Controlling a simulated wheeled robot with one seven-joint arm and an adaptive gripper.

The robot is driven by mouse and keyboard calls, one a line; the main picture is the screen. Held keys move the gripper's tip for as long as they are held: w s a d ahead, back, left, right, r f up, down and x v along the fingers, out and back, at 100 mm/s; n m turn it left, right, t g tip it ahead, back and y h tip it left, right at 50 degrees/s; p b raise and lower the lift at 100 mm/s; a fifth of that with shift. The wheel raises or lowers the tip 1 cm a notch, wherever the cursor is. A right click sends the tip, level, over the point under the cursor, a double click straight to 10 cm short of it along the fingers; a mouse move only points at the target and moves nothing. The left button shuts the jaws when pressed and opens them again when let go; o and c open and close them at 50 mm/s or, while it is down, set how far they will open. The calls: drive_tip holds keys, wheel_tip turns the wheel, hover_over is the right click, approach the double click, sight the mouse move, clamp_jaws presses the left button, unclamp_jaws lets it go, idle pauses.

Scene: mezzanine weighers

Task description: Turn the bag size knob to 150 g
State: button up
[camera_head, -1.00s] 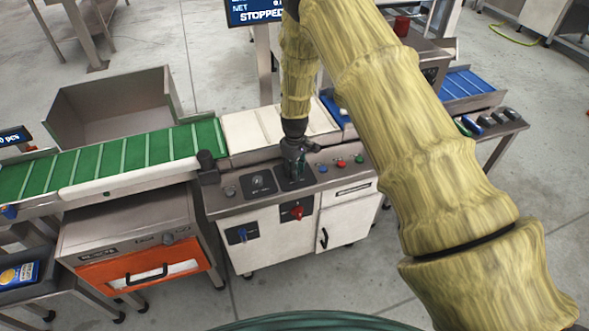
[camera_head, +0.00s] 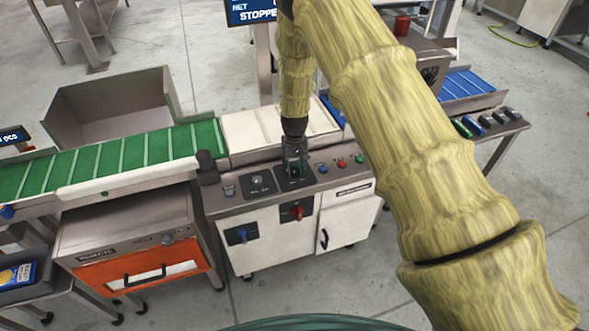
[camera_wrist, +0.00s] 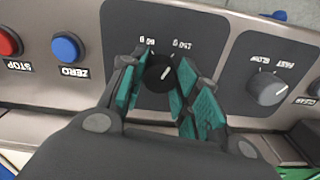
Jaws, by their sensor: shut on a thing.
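The bag size knob (camera_wrist: 158,72) is a round black knob on a dark plate, with printed marks around its upper side, one reading like 150 g. In the head view my gripper (camera_head: 294,166) points down onto the panel (camera_head: 330,173) and hides the knob.
A second grey knob (camera_wrist: 268,88), marked slow and fast, sits to the right in the wrist view. A blue zero button (camera_wrist: 68,47) and a red stop button (camera_wrist: 8,42) lie to the left. A dark post (camera_head: 207,167) stands at the panel's left end.

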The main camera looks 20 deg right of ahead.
sight(294, 170)
drive_tip(key=shift+m, duration=0.5)
drive_tip(key=o, duration=1)
drive_tip(key=shift+r, duration=0.15)
wheel_tip(294, 170, up, 12)
drive_tip(key=shift+f, duration=0.15)
drive_tip(key=shift+f, duration=0.1)
idle(0.4)
